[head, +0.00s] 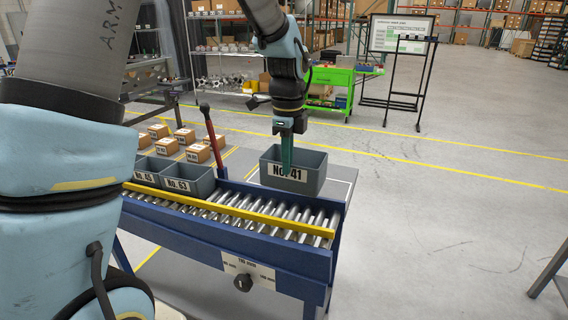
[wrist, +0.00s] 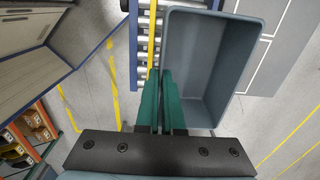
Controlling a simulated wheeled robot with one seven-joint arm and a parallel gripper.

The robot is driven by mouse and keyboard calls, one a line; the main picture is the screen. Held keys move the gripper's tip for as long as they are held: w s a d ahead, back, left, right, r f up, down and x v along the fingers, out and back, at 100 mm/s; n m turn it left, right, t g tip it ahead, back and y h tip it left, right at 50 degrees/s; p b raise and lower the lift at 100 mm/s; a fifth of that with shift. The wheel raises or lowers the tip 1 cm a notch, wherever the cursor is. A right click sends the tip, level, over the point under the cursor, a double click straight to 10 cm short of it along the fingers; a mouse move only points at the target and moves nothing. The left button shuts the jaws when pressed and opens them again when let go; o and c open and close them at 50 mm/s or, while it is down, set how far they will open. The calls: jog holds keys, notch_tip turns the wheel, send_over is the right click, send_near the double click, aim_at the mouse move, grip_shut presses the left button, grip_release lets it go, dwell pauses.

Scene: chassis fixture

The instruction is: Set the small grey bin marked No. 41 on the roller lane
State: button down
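The small grey bin marked No. 41 (head: 309,174) is upright at the far side of the roller lane (head: 262,213), near its right end. It is empty inside. In the wrist view the bin (wrist: 208,65) overlaps part of the rollers (wrist: 143,28). I cannot tell whether its bottom touches anything.
Bins No. 45 (head: 146,177) and No. 53 (head: 177,187) stand left along the lane. A red lever (head: 211,138) rises between them and No. 41. A yellow rail (head: 250,216) runs along the lane's near side. Several small cartons (head: 185,136) sit behind the bins.

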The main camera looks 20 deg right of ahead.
aim_at(288, 188)
jog(key=f+b, duration=0.1)
jog(key=f, duration=0.1)
jog(key=s+f+b, duration=0.1)
jog(key=b, duration=0.1)
jog(key=shift+f, duration=0.35)
jog(key=shift+w+f+b, duration=0.1)
jog(key=shift+f+b, duration=0.85)
jog(key=shift+f, duration=0.65)
jog(key=shift+p, duration=0.55)
jog(key=shift+f, duration=0.1)
jog(key=shift+f+b, duration=0.85)
jog(key=shift+f, duration=0.45)
jog(key=c, duration=1)
grip_release()
